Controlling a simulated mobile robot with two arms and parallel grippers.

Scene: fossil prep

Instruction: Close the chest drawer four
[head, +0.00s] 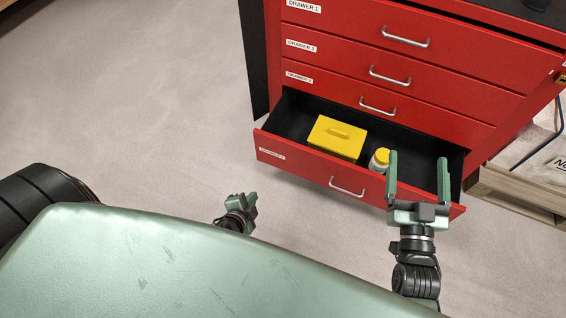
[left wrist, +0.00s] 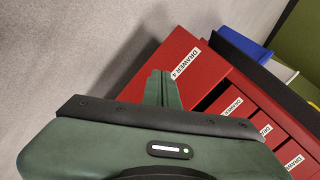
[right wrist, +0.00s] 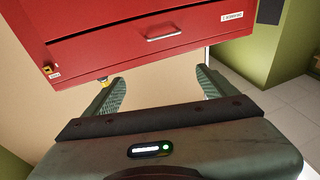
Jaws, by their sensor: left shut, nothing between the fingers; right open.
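Drawer four (head: 285,160) is the lowest drawer of the red chest (head: 400,60) and stands pulled out, its front low with a silver handle (head: 347,187). Its labelled front also shows in the left wrist view (left wrist: 205,82). Inside lie a yellow box (head: 337,138) and a white jar with a yellow lid (head: 379,161). My left gripper (head: 251,197) is shut and empty, in front of the drawer's left end and apart from it in the head view. My right gripper (head: 418,160) is open and overlaps the drawer's right end; contact cannot be told.
Drawers one, two and three (head: 375,75) above look shut. A wooden pallet (head: 520,190) with a bag stands right of the chest. Grey floor (head: 150,90) is clear to the left. My green base fills the lower part of the head view.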

